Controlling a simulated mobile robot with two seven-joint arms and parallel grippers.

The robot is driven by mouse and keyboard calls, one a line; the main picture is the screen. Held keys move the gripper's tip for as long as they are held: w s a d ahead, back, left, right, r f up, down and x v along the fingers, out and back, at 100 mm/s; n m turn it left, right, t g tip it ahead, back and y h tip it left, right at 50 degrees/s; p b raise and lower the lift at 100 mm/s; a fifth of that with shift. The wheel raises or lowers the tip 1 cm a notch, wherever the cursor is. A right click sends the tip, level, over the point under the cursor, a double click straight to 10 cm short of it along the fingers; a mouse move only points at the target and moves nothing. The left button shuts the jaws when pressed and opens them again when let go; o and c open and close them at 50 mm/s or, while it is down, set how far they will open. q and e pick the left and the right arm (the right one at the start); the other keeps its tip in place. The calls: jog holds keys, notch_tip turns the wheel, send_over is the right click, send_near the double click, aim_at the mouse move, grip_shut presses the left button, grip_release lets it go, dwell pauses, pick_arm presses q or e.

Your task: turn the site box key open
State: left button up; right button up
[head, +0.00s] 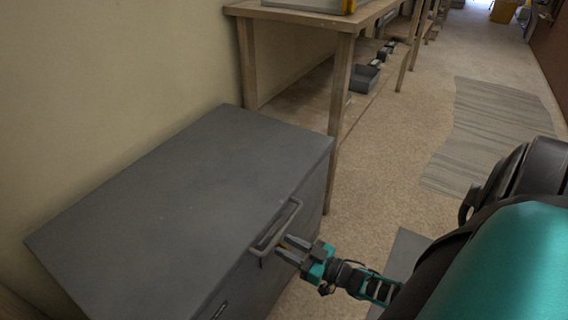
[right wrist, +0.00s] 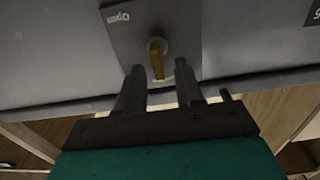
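The site box (head: 170,210) is a dark grey chest against the wall with its lid down. A grey handle (head: 291,214) sticks out at its front edge. In the right wrist view, a yellow-brown key (right wrist: 157,66) sits in a round lock on a grey plate (right wrist: 186,32) marked "Open". My right gripper (head: 283,247) is at the box front by the handle. In the right wrist view its two fingers (right wrist: 159,72) are apart, with the key's end between their tips and gaps on both sides. My left gripper is not in view.
A wooden workbench (head: 343,85) stands just beyond the box, with a grey tray (head: 364,78) low beneath it. A striped grey mat (head: 490,130) lies on the floor at right. The aisle floor (head: 400,150) beside the bench is clear.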

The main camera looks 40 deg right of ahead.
jog(key=shift+x, duration=0.9)
jog(key=shift+c, duration=0.2)
grip_shut()
